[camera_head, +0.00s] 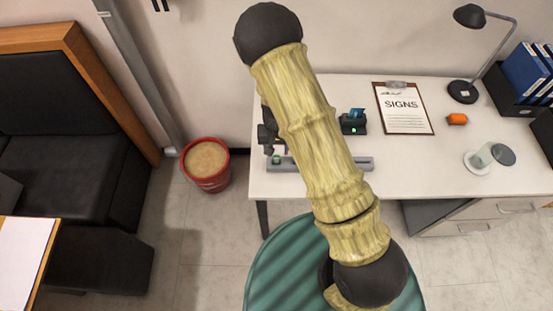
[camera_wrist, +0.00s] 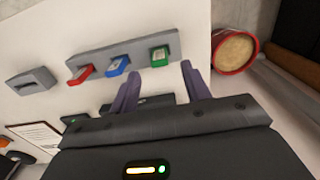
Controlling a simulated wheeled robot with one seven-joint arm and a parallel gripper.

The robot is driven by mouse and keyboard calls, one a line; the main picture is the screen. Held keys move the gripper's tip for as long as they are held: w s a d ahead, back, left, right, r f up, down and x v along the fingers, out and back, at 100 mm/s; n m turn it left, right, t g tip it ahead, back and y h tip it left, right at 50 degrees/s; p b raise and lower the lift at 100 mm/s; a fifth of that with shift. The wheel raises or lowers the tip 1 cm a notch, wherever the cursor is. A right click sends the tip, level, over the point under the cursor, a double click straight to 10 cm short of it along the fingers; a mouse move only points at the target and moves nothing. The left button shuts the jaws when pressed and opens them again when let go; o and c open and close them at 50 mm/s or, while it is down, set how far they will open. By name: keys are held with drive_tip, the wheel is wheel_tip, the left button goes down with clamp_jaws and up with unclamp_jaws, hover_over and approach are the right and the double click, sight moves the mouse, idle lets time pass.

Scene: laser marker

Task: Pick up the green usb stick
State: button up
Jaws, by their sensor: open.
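The green usb stick (camera_wrist: 159,54) stands in the right end of a grey holder strip (camera_wrist: 100,50) in the wrist view. It also shows as a small green spot (camera_head: 276,159) at the strip's left end in the head view. My gripper (camera_wrist: 160,70) is open, its two purple fingers apart and empty. In the wrist picture the green stick appears between and just beyond the fingertips; I cannot tell the exact height gap. In the head view my gripper (camera_head: 267,135) is partly hidden behind my arm, close above the strip's left end.
A red stick (camera_wrist: 80,74) and a blue stick (camera_wrist: 118,65) share the strip. A grey slotted block (camera_wrist: 31,82) lies left of it. The white desk (camera_head: 440,175) carries a black device (camera_head: 353,123), clipboard (camera_head: 404,110) and lamp (camera_head: 468,55). A red bucket (camera_head: 207,184) stands on the floor.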

sight(277, 156)
drive_tip(key=shift+f, duration=0.1)
drive_tip(key=shift+s+f+p, duration=0.1)
drive_tip(key=shift+f+p, duration=0.5)
drive_tip(key=shift+f, duration=1.95)
clamp_jaws()
